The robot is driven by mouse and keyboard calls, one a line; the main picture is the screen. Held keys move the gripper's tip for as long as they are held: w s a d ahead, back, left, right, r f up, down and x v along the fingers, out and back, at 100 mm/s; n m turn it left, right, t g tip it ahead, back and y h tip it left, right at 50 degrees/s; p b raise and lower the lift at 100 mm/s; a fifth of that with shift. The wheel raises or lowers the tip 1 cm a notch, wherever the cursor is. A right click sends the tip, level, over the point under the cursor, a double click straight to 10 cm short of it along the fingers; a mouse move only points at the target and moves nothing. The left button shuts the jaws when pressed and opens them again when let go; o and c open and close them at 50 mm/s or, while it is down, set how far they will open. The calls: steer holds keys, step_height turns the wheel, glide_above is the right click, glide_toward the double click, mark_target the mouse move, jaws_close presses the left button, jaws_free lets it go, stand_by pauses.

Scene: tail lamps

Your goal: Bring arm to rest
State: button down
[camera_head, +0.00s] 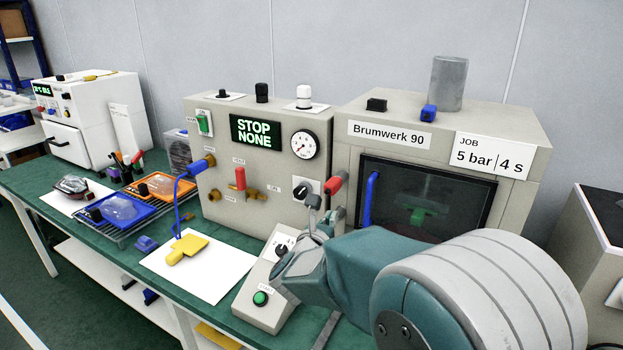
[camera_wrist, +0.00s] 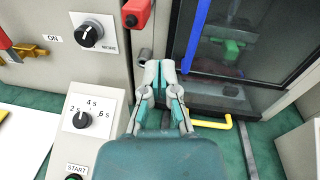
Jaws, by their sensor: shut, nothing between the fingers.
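My gripper (camera_wrist: 160,68) is shut and empty in the wrist view. Its fingertips are together in front of the gap between the control box and the test cabinet. The red lever also shows in the wrist view (camera_wrist: 138,14), above the fingertips. I cannot tell the exact distance from the fingers to the panel.
The control box (camera_head: 255,165) shows "STOP NONE". The cabinet's dark door (camera_head: 430,190) with blue handle (camera_head: 371,198) looks closed. A timer box (camera_head: 262,295) stands in front. A white sheet (camera_head: 210,285) with a yellow piece (camera_head: 186,248) and trays with lamps (camera_head: 118,210) lie left.

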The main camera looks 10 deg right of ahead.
steer(key=s+a+r+n+g+y, duration=0.15)
steer(key=s+n+y, duration=0.35)
steer(key=n, duration=0.6)
steer(key=s+r+n+g+y, duration=0.1)
steer(key=s+r+n+y, duration=0.35)
steer(key=n, duration=0.75)
steer(key=s+d+f+n+g, duration=0.2)
steer(key=s+n, duration=0.3)
steer(key=s, duration=0.2)
steer(key=s+d+f+n+g+h, duration=0.1)
steer(key=s+d+f+n+g, duration=0.1)
steer(key=s+n, duration=0.4)
steer(key=s+d+f+n+g, duration=0.2)
steer(key=s+n, duration=0.3)
steer(key=s, duration=0.4)
steer(key=shift+s+d+f+n+g, duration=0.35)
steer(key=shift+d+f+n+g, duration=0.05)
steer(key=shift+f+g, duration=0.4)
steer(key=shift+h, duration=0.25)
